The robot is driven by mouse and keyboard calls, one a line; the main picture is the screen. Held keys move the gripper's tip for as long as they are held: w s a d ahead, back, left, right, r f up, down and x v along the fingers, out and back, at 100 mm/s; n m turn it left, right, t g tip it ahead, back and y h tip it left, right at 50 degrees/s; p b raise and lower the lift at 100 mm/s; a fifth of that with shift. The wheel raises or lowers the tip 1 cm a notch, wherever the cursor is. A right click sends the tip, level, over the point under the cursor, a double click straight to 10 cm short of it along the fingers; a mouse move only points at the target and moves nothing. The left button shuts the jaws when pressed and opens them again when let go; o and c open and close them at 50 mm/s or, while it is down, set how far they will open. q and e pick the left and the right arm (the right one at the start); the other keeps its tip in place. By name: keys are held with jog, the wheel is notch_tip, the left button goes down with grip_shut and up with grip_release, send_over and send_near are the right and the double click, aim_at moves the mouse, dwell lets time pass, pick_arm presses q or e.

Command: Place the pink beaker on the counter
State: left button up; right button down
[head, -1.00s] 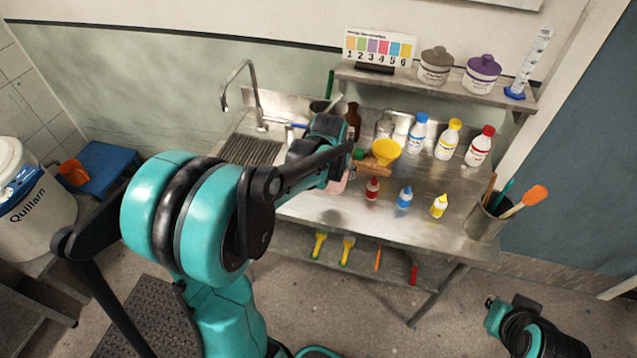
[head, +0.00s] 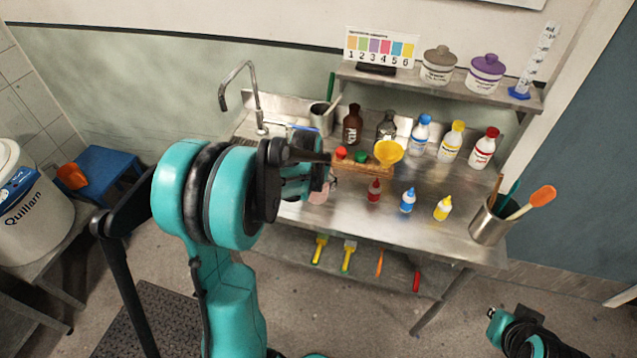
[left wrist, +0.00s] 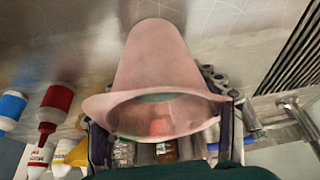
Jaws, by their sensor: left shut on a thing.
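The pink beaker (left wrist: 158,62) fills the middle of the left wrist view, its open rim towards the camera. My left gripper (left wrist: 165,130) is shut on it, with a dark finger on each side of the rim. In the head view a small part of the beaker (head: 323,191) shows below the left gripper (head: 316,176), the rest hidden by my arm. It is over the left part of the steel counter (head: 340,216); I cannot tell whether its base touches the surface. Part of my right arm shows at the bottom right, but its gripper does not.
Red (head: 374,191), blue (head: 407,200) and yellow (head: 443,208) dropper bottles stand right of the beaker. Behind are a wooden rack with a yellow funnel (head: 389,152) and brown bottles (head: 352,124). A steel pot of tools (head: 488,224) stands at the right end. The sink tap (head: 256,95) is left.

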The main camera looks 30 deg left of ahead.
pick_arm(q)
jog(key=shift+f, duration=0.1)
jog(key=o, duration=0.9)
jog(key=shift+f, duration=0.1)
jog(key=o, duration=0.5)
